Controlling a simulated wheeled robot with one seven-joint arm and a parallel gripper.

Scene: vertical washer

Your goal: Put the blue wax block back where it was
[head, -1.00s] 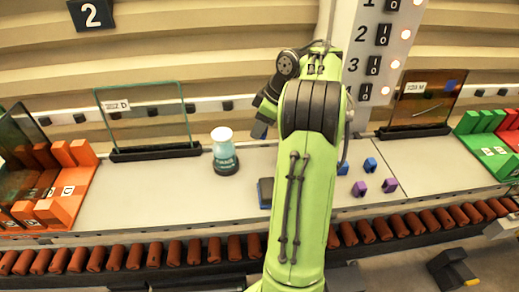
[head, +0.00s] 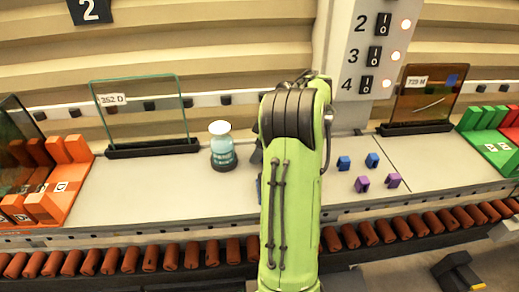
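Two small blue blocks, one on the left (head: 344,163) and one on the right (head: 371,160), stand on the grey bench top right of my arm. Two purple blocks, one on the left (head: 362,184) and one on the right (head: 393,180), stand just in front of them. I cannot tell which blue block, if any of these, is the wax block. My green arm reaches over the bench and hides my gripper almost fully. Only a dark sliver, perhaps part of the gripper, shows at the arm's left edge. Its fingers and anything in them are hidden.
A teal jar with a white lid (head: 222,146) stands left of my arm. A clear glass pane (head: 142,112) and an amber pane (head: 424,95) stand at the back. Orange racks (head: 62,178) and green racks (head: 494,135) flank the bench (head: 150,190). Rollers (head: 150,259) run along the front.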

